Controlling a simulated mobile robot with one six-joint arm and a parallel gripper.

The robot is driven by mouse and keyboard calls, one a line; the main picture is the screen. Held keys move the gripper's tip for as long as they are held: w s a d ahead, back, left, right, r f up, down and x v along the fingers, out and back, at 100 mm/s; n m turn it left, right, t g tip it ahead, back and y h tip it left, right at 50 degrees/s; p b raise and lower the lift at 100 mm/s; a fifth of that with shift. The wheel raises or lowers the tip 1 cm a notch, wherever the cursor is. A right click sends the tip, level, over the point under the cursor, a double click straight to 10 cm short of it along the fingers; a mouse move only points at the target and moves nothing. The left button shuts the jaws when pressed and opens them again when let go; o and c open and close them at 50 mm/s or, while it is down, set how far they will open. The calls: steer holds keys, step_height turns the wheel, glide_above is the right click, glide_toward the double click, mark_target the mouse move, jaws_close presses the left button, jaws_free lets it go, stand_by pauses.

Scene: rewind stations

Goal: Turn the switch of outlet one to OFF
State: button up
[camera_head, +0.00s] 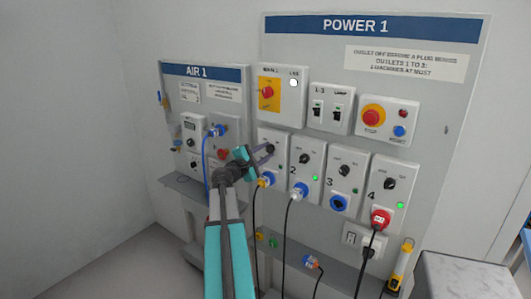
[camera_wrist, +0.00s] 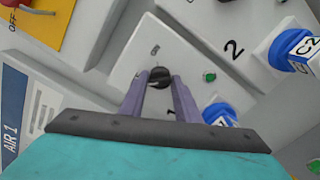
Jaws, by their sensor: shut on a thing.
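Outlet one (camera_head: 272,170) is the leftmost of the outlet boxes in the lower row of the POWER 1 board. Its switch (camera_wrist: 159,73) is a round black knob on the white box face. My gripper (camera_wrist: 161,84) is shut on this knob, with one purple finger on each side of it. In the head view my gripper (camera_head: 267,152) reaches in from the left and partly covers the box. The knob's exact pointing and its labels are hard to read. A small green lamp (camera_wrist: 209,77) sits beside the knob and looks dull. A blue plug (camera_head: 267,179) is in the outlet below.
Outlet two (camera_head: 304,165), with a lit green lamp and blue plug, is close on the right. The main switch box (camera_head: 279,97) is above. The AIR 1 panel (camera_head: 207,72) is on the left. Several dark cables hang below the outlets.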

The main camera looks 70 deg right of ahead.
steer(key=o, duration=1)
steer(key=shift+a, duration=0.2)
steer(key=b+v, duration=0.3)
steer(key=v, duration=1)
steer(key=shift+a, duration=0.2)
steer(key=shift+w, duration=0.1)
